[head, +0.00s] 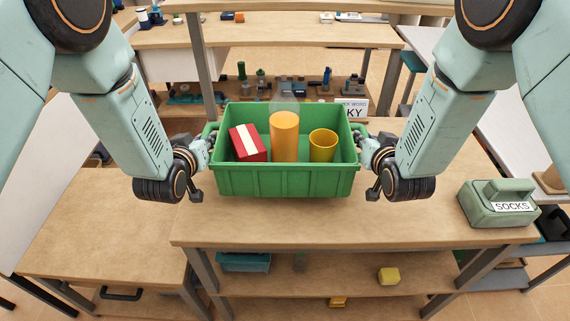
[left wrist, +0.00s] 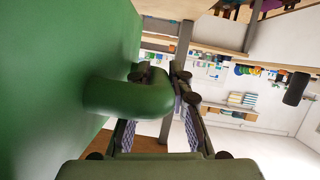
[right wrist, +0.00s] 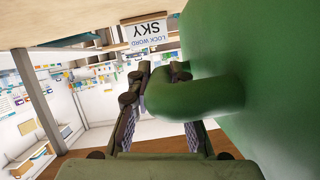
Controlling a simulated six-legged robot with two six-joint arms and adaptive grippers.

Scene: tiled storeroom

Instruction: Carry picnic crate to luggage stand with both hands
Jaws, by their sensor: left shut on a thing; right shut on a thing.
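The green picnic crate (head: 288,181) is in the middle of the head view, level, between my two arms. It holds a red box with a white stripe (head: 247,144), an orange cylinder (head: 284,137) and a yellow cup (head: 322,146). My left gripper (head: 205,150) is shut on the crate's left handle, which shows in the left wrist view (left wrist: 128,97). My right gripper (head: 366,147) is shut on the right handle, seen in the right wrist view (right wrist: 210,88). The crate appears held above the wooden table. I cannot identify the luggage stand.
The wooden table (head: 330,228) below has bare top around the crate. A green case labelled SOCKS (head: 499,205) sits at its right end. Behind stand shelves with small items and a sign (head: 354,108).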

